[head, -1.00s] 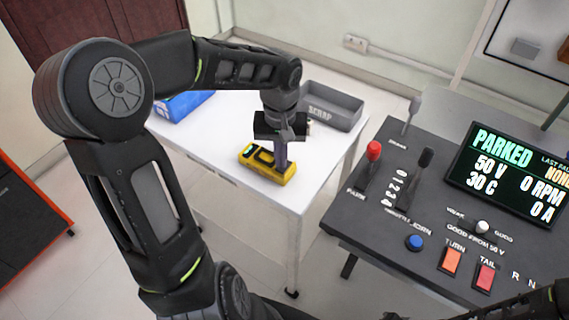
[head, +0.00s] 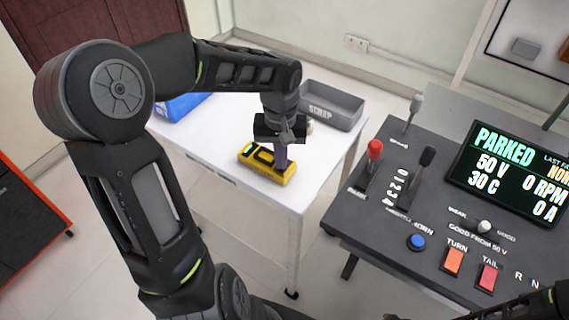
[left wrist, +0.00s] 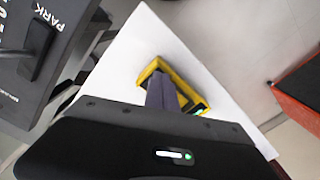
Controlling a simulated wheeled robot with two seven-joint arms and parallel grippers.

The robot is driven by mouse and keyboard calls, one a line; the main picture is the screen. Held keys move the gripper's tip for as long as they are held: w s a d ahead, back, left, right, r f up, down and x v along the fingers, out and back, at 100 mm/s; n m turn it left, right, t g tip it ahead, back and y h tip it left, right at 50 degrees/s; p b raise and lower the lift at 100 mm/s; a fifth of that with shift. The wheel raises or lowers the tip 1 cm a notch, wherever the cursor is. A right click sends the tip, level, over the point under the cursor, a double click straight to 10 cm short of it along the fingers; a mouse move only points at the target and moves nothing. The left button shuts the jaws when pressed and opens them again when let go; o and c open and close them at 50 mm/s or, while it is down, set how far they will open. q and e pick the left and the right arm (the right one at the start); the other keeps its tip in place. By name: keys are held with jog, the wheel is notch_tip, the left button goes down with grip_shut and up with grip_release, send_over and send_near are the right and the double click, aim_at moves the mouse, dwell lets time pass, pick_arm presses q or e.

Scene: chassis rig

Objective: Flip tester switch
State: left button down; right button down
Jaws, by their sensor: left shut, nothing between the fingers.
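The yellow tester (head: 286,178) lies on the white table (head: 215,158), with dark parts on its top face. It also shows in the left wrist view (left wrist: 180,78), partly covered by my fingers. My left gripper (head: 281,162) points down at the tester with its purple fingers shut and empty. The fingertips (left wrist: 158,82) overlap the tester's top in both views; I cannot tell whether they touch it. The tester's switch cannot be made out behind the fingers. My right gripper is not in view; only part of my right arm shows at the bottom right.
A grey scrap bin (head: 331,106) and a blue bin (head: 182,105) stand at the back of the table. The dark control console (head: 350,215) on the right carries levers, buttons and a display (head: 508,172) reading PARKED. The table's front left is clear.

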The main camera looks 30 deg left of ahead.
pick_arm(q)
jog(key=shift+f, duration=0.2)
notch_tip(320, 180, up, 7)
jog(key=p, duration=0.4)
jog(key=shift+p, duration=0.4)
dwell(0.6)
